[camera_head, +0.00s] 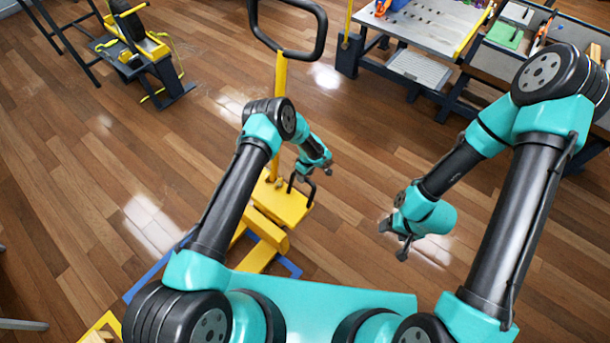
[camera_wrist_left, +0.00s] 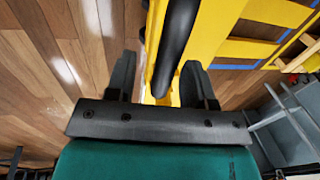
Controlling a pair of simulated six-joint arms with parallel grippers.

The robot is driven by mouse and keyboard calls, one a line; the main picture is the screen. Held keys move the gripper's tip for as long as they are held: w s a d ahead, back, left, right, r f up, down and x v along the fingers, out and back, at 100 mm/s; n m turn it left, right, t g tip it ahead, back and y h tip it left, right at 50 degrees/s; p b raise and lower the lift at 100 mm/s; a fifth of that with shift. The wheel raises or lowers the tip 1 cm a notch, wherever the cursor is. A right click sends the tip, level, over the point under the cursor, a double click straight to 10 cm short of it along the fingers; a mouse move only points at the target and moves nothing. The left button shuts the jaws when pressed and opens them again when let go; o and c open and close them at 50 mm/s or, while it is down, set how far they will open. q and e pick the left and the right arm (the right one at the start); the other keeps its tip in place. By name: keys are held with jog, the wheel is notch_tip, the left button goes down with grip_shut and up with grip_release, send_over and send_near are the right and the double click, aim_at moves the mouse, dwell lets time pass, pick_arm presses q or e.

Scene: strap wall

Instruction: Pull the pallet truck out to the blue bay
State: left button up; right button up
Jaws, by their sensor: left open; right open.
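The yellow pallet truck (camera_head: 283,207) stands on the floor left of centre in the head view. Its upright post (camera_head: 280,75) rises to a black loop handle (camera_head: 290,50). My left arm hides part of the post and body. My left gripper (camera_head: 303,187) is open beside the post, low above the yellow body. In the left wrist view, the open left fingers (camera_wrist_left: 159,65) have a black bar (camera_wrist_left: 176,45) and yellow truck parts showing between them; contact cannot be told. Blue floor lines (camera_head: 150,277) run beside and under the truck. My right gripper (camera_head: 394,238) is open and empty over bare floor.
A workbench (camera_head: 430,30) with a grey top stands at the back right. A yellow and black machine (camera_head: 130,45) stands at the back left. A yellow-edged thing (camera_head: 105,322) shows at the bottom left. Wooden floor (camera_head: 85,160) is clear left of the truck.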

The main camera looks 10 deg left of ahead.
pick_arm(q)
jog(key=shift+r, duration=0.1)
notch_tip(320, 180, up, 17)
jog(key=w+d, duration=0.1)
jog(key=w, duration=0.1)
jog(key=shift+w+d, duration=0.35)
jog(key=shift+w, duration=0.05)
dwell(0.3)
jog(key=s+a+r+m+t+h, duration=0.1)
jog(key=s+a+m, duration=0.2)
jog(key=s, duration=0.7)
jog(key=s+a+r+m+h, duration=0.1)
jog(key=s+a+m+h, duration=0.1)
jog(key=s+a, duration=0.5)
jog(key=s+a+r+m+t+h, duration=0.1)
jog(key=s+a+m, duration=0.4)
jog(key=s, duration=0.9)
jog(key=shift+s+r+t+h, duration=0.3)
jog(key=shift+s+h, duration=0.05)
jog(key=shift+h, duration=0.15)
